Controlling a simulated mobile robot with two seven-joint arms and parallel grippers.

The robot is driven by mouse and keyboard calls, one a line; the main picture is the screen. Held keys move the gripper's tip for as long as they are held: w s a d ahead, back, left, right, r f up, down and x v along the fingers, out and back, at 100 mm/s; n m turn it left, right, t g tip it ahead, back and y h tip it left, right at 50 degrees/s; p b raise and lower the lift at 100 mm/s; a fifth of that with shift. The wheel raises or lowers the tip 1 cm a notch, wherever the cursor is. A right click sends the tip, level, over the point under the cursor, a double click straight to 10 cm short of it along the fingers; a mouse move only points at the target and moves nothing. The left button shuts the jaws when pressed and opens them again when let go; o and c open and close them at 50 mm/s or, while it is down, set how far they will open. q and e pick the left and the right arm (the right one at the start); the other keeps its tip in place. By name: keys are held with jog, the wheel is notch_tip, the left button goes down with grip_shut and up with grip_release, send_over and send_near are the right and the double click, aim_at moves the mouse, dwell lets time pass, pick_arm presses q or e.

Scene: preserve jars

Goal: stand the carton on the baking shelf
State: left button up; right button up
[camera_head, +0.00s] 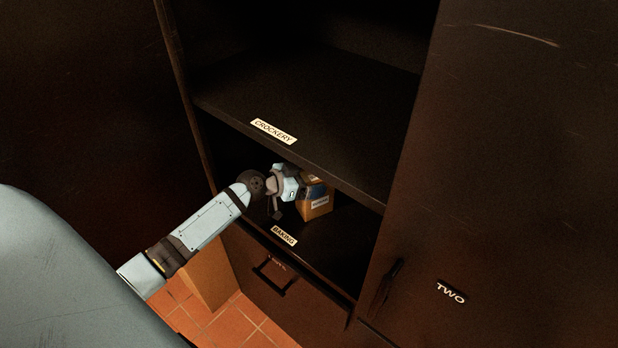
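The carton (318,208) is a small orange-brown box with a pale label on its side. It is inside the lower cupboard compartment, on or just above the baking shelf (338,242), which has a "BAKING" label on its front edge. It looks roughly upright. My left gripper (313,189) reaches into this compartment from the left and is at the carton, covering its upper left part. Its fingers are dark and partly hidden, so I cannot tell whether they are closed on the carton. My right gripper is not in view.
The crockery shelf (310,105) lies above the compartment and looks empty. A drawer with a dark handle (275,277) is below. A closed door marked "TWO" (500,200) stands to the right. A brown box-like object (208,273) stands on the tiled floor (238,325).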

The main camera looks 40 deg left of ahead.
pick_arm(q)
jog(key=b+v, duration=0.3)
jog(key=v, duration=0.8)
jog(key=s+d+f+n+g+y, duration=0.2)
jog(key=s+d+f, duration=0.75)
jog(key=f, duration=0.35)
jog(key=s+d+f, duration=0.2)
jog(key=s+d, duration=0.2)
jog(key=d, duration=0.2)
jog(key=s+d+f+y, duration=0.1)
jog(key=s+d+f, duration=0.2)
jog(key=d, duration=0.4)
jog(key=shift+s+d, duration=0.35)
